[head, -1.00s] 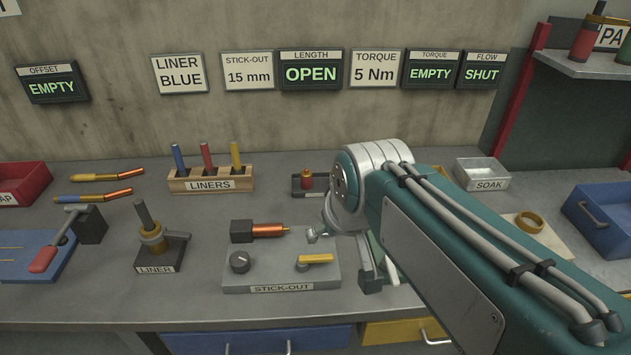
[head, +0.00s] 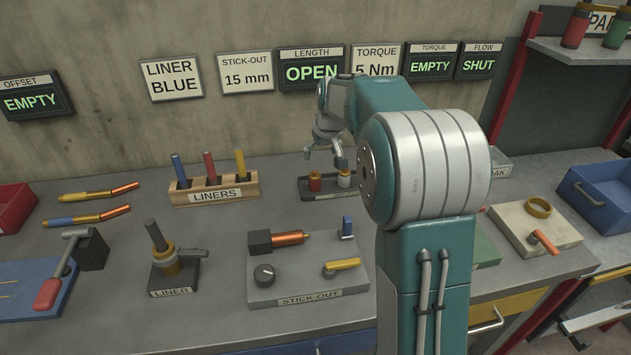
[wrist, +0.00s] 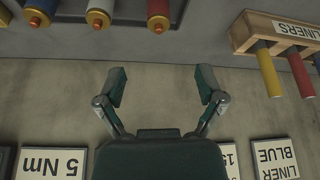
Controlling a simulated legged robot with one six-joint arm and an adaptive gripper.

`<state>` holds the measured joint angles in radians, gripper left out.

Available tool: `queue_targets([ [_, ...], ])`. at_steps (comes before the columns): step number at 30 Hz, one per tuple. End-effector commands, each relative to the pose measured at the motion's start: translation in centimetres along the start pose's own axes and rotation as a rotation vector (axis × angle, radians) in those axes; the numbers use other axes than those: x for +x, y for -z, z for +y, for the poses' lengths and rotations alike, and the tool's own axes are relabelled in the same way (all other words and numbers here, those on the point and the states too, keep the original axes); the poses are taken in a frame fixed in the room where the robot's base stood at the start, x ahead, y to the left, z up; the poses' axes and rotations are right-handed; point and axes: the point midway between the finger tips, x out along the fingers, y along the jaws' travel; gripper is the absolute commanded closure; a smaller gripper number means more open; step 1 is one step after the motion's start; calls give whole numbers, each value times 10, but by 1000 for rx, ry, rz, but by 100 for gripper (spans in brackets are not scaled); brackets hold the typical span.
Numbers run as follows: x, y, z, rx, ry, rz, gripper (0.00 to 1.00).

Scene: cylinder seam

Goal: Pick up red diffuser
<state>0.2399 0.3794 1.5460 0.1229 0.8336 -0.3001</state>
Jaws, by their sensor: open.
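The red diffuser (head: 315,182) stands at the left end of a small dark tray (head: 306,196) at the back of the bench. A white diffuser (head: 344,179) stands beside it. In the wrist view the red diffuser (wrist: 159,10) is at the top edge, with the white one (wrist: 101,10) and a blue one (wrist: 40,10) to its left; all have brass-coloured ends. My gripper (head: 324,157) is open and empty, above and apart from the red diffuser. Its two spread fingers show in the wrist view (wrist: 161,86). My arm hides the tray's right end in the head view.
The LINERS rack (head: 250,187) with blue, red and yellow rods stands left of the tray. The STICK-OUT block (head: 310,292) is in front. The wall with signs (head: 245,76) is close behind my gripper. Bare bench lies between rack and block.

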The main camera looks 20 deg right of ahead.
Motion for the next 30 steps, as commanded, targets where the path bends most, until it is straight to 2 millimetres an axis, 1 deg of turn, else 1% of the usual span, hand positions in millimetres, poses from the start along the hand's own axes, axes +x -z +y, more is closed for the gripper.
queue_targets([
  [1,9,4,2,0,-1,-3,12],
  [2,12,6,4,0,-1,-4,12],
  [8,25,10,7,-2,-2,-5,12],
  [11,37,9,8,-1,0,-6,12],
  [16,66,8,9,-1,1,-6,12],
  [18,74,8,10,0,1,-5,12],
  [23,85,6,8,-1,0,-4,12],
  [28,111,-1,7,-1,1,-7,12],
  [30,121,0,7,-1,0,-5,12],
])
